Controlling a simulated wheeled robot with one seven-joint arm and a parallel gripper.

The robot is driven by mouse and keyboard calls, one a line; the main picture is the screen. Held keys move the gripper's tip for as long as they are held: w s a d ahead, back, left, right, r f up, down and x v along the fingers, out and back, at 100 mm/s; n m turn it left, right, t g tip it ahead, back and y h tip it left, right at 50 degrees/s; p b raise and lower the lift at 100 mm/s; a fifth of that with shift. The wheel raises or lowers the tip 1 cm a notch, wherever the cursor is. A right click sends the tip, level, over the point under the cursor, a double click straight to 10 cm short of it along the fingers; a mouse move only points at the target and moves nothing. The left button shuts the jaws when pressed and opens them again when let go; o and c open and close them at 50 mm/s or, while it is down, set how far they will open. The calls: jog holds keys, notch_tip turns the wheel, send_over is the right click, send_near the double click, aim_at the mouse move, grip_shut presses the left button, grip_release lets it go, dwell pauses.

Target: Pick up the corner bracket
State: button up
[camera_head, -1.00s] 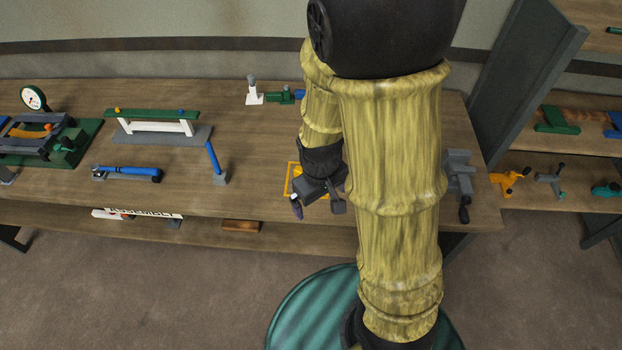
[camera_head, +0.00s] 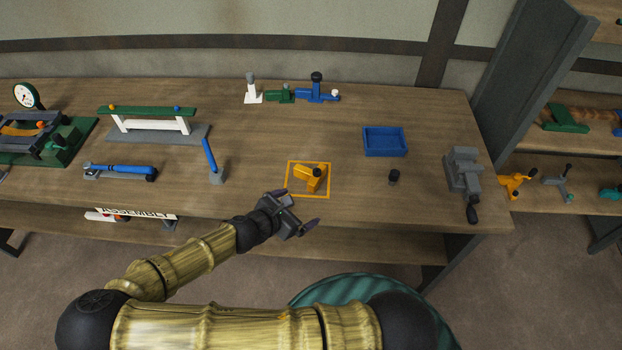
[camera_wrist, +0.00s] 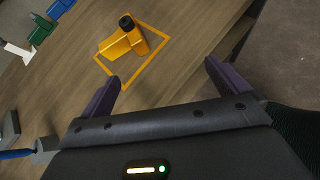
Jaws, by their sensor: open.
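The corner bracket (camera_head: 311,178) is a yellow-orange angled piece with a dark knob on it. It rests on the wooden bench inside a yellow square outline. In the wrist view the bracket (camera_wrist: 124,40) lies beyond my fingertips, toward the upper left. My gripper (camera_head: 297,211) is at the bench's front edge, just in front of and slightly left of the bracket, apart from it. In the wrist view my gripper (camera_wrist: 162,76) has its two purple fingers spread wide with nothing between them.
A blue tray (camera_head: 385,155) and a small black knob (camera_head: 394,177) stand right of the square. A grey vise (camera_head: 463,172) is at the right end. The wood around the outline is clear.

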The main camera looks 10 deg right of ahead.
aim_at(305, 175)
jog(key=a+n+t, duration=0.1)
jog(key=w+a+r+n+t, duration=0.1)
jog(key=a, duration=0.1)
jog(key=w+a+n+t, duration=0.1)
jog(key=n, duration=0.1)
jog(key=shift+w+a+r+t, duration=0.15)
jog(key=shift+a+r+t, duration=0.1)
jog(key=shift+t, duration=0.05)
jog(key=shift+w+d+f, duration=0.1)
jog(key=p+x, duration=0.1)
jog(key=x, duration=1.1)
jog(key=shift+f, duration=0.2)
jog(key=shift+p+x, duration=1.05)
jog(key=shift+x, duration=1.45)
jog(key=shift+d+r, duration=0.15)
jog(key=shift+d, duration=0.05)
